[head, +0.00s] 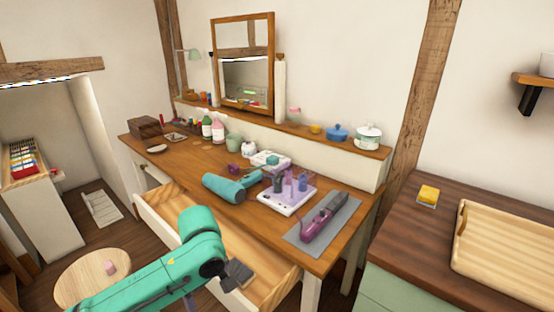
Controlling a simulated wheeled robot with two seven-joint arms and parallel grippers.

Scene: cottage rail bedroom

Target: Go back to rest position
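My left arm comes in from the lower left, in front of the desk. Its dark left gripper (238,274) is over the pulled-out desk drawer (275,268). The fingers are small and seen from behind, so I cannot tell whether they are open or shut or hold anything. My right gripper is not in view. The wooden desk (185,160) stands behind the drawer.
A teal hair dryer (225,187), a white tray (275,205) of bottles and a purple styling tool (322,220) on a grey mat (340,222) lie on the desk. A dark-topped cabinet (415,245) stands right; a round stool (75,280) stands left.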

